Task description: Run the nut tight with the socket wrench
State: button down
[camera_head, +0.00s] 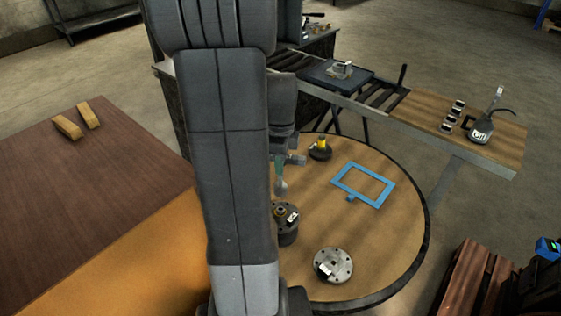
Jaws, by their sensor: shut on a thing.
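My gripper (283,162) shows just right of my arm, which covers part of it. It is shut on a slim teal-grey tool (280,184), which looks like the socket wrench and hangs down with a rounded lower end. Below it on the round table stands a dark cylindrical part (287,235) with a small brass-coloured piece (280,211) on top, perhaps the nut. The tool's lower end appears above this part; I cannot tell whether they touch. My arm hides the part's left side.
The round table (405,205) also holds a blue frame (345,187), a flanged metal disc (333,265) and a dark part with a yellow top (321,148). A wooden shelf (505,150) with an oil can (482,131) is at the right. Two wooden blocks (68,125) lie on the brown surface at left.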

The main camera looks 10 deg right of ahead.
aim_at(281, 186)
jog(key=n, duration=0.3)
jog(key=shift+f, duration=0.2)
jog(key=n, duration=0.2)
jog(key=n+b, duration=0.1)
jog(key=n, duration=0.1)
jog(key=shift+f+n, duration=0.2)
jog(key=shift+n, duration=0.2)
jog(key=n, duration=0.4)
jog(key=shift+f+b, duration=0.25)
jog(key=shift+b, duration=0.05)
jog(key=n, duration=0.3)
jog(key=shift+f, duration=0.25)
jog(key=n, duration=0.1)
jog(key=n+b, duration=0.1)
jog(key=n, duration=0.2)
jog(key=shift+f+n, duration=0.3)
jog(key=shift+n, duration=0.1)
jog(key=n, duration=0.3)
jog(key=shift+f, duration=0.15)
jog(key=n, duration=0.3)
jog(key=shift+f, duration=0.25)
jog(key=n, duration=0.4)
jog(key=shift+f+n+b, duration=0.25)
jog(key=shift+n+b, duration=0.05)
notch_tip(281, 186, down, 2)
jog(key=shift+f+b, duration=0.15)
jog(key=shift+b, duration=0.7)
jog(key=shift+f+b, duration=0.3)
jog(key=shift+f, duration=0.3)
